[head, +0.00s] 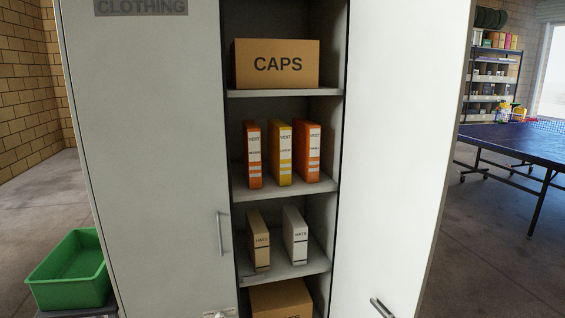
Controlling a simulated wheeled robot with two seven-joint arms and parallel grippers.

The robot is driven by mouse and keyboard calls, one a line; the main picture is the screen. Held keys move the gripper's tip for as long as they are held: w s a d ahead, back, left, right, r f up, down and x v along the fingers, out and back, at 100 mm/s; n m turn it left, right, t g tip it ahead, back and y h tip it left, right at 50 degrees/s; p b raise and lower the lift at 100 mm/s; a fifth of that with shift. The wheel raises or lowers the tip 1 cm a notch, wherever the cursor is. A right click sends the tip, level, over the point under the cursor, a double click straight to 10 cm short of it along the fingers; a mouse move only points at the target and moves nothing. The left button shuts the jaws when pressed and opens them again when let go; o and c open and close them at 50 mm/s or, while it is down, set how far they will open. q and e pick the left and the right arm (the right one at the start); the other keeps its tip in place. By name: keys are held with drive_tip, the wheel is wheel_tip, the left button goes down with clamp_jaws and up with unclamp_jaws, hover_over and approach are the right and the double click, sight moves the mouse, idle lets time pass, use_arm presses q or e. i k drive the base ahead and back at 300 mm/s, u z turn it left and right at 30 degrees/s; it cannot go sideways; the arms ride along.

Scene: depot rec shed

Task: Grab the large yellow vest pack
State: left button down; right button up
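The yellow vest pack (285,168) stands upright on the middle shelf of the cabinet (150,160), between two orange vest packs. Its white label reads VEST, with a smaller line below that seems to say LARGE. The left orange vest pack (254,172) is narrower, and the right orange vest pack (313,165) is about as wide as the yellow one. Small gaps show between the packs. Neither of my grippers can be made out in the head view.
The cabinet's left door is shut and its right door (400,150) stands open. A CAPS box (277,64) sits above; two HATS packs (259,240) and another box (281,298) are below. A green bin (70,280) is at left, a table-tennis table (520,145) at right.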

sight(279, 132)
drive_tip(key=u, duration=1.05)
drive_tip(key=i, duration=1.3)
drive_tip(key=z, duration=0.8)
drive_tip(key=i, duration=0.6)
drive_tip(key=z, duration=0.6)
